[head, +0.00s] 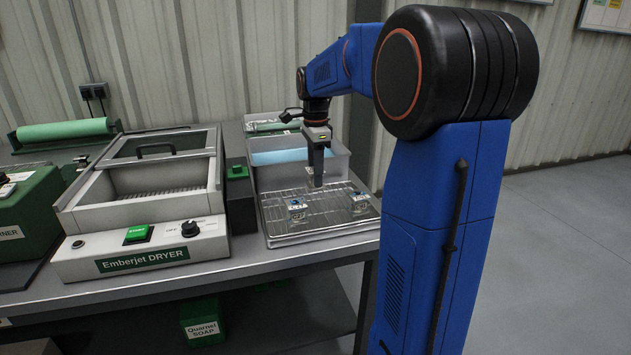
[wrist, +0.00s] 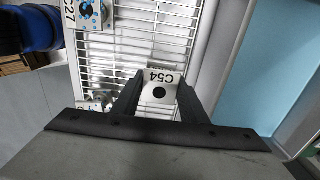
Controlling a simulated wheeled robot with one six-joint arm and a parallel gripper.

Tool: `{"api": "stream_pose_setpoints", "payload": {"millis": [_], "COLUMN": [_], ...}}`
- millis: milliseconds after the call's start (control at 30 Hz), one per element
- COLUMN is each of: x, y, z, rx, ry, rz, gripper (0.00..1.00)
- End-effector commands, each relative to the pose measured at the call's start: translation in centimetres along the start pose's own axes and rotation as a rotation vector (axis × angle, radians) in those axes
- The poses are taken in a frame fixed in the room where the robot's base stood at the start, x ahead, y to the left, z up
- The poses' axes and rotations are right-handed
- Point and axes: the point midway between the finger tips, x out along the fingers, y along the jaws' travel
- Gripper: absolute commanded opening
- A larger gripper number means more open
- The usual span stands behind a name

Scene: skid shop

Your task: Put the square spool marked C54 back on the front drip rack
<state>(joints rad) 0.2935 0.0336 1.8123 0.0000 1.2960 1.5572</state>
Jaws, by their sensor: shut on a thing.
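My gripper (wrist: 160,88) is shut on the square spool marked C54 (wrist: 163,95), a pale block with a dark round hole. In the head view my gripper (head: 317,184) points down over the back part of the wire drip rack (head: 284,228), and the spool is mostly hidden there. I cannot tell whether the spool touches the wires. The rack also shows below the spool in the wrist view (wrist: 150,45). A spool marked C27 (wrist: 88,14) with blue spots stands on the rack, and another (wrist: 92,105) is partly hidden by my gripper.
Two small spools stand on the rack in the head view, at left (head: 296,209) and right (head: 360,205). A clear tub of blue liquid (head: 290,157) stands behind the rack. The Emberjet dryer (head: 140,250) and a green-topped box (head: 238,185) are to the left.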

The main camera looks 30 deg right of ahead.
Motion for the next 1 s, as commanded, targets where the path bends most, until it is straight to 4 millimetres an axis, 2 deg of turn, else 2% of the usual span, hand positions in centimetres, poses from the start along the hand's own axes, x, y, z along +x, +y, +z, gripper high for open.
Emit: {"api": "stream_pose_setpoints", "payload": {"millis": [200, 567, 600, 667, 1000], "x": [2.5, 2.9, 3.0, 2.9, 2.8], "y": [0.0, 0.0, 0.0, 0.0, 0.0], "z": [0.0, 0.0, 0.0, 0.0, 0.0], "rx": [0.0, 0.0, 0.0, 0.0, 0.0], "ry": [0.0, 0.0, 0.0, 0.0, 0.0], "rz": [0.0, 0.0, 0.0, 0.0, -0.001], "gripper": [0.07, 0.07, 0.41, 0.56, 0.58]}}
